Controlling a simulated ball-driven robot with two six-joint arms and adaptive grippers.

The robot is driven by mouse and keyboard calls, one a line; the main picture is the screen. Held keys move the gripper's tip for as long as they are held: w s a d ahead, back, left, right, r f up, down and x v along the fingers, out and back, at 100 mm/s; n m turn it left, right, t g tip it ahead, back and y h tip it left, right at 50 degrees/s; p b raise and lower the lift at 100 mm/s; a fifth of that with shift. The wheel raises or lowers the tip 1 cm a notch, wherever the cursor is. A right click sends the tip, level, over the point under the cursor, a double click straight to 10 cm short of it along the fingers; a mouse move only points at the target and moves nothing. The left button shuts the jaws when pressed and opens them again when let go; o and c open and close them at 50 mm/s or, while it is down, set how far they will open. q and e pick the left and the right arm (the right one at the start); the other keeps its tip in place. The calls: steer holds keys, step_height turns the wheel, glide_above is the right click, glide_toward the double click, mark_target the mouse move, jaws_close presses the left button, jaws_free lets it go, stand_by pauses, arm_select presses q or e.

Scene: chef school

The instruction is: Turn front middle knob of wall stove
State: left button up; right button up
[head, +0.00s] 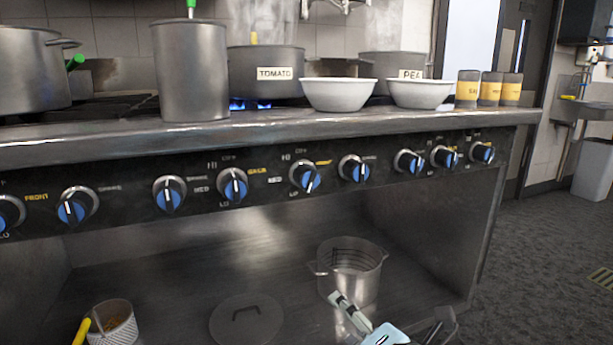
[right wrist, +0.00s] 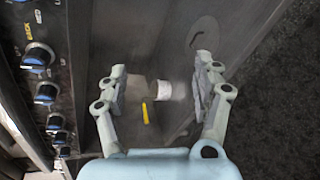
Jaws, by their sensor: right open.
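The wall stove's dark front panel (head: 120,185) carries a row of round knobs with blue faces. Central knobs are a knob (head: 306,176) with a yellow label at its right, a knob (head: 232,186) to its left and a knob (head: 355,168) to its right. The labels are too small to tell surely which is front middle. My right gripper (head: 390,312) is low at the bottom of the head view, below the knob row and touching no knob. In the right wrist view it (right wrist: 160,72) is open and empty, with knobs (right wrist: 38,57) along the left. My left gripper is not in view.
Pots, including a TOMATO pot (head: 265,82), and white bowls (head: 338,95) stand on the stove top. Blue flames (head: 250,104) burn under the TOMATO pot. On the lower shelf are a metal pot (head: 350,285), a lid (head: 247,325) and a grater-like container (head: 115,325).

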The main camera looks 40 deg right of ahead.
steer(key=w+d+r+n+t+h+p, duration=0.1)
steer(key=w+r+n+p, duration=0.2)
steer(key=r, duration=0.3)
steer(key=w+d+r+n+t+p, duration=0.1)
steer(key=w+r+n+p, duration=0.1)
steer(key=r+n, duration=0.3)
steer(key=n+t+p, duration=0.1)
steer(key=n+p, duration=0.3)
glide_toward(312, 180)
steer(key=x, duration=0.2)
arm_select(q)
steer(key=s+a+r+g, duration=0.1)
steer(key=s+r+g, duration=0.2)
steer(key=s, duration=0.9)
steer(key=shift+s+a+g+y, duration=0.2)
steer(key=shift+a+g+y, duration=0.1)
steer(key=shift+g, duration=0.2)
arm_select(e)
steer(key=x, duration=1)
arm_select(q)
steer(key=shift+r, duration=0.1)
arm_select(e)
steer(key=shift+c, duration=0.4)
steer(key=c, duration=1.1)
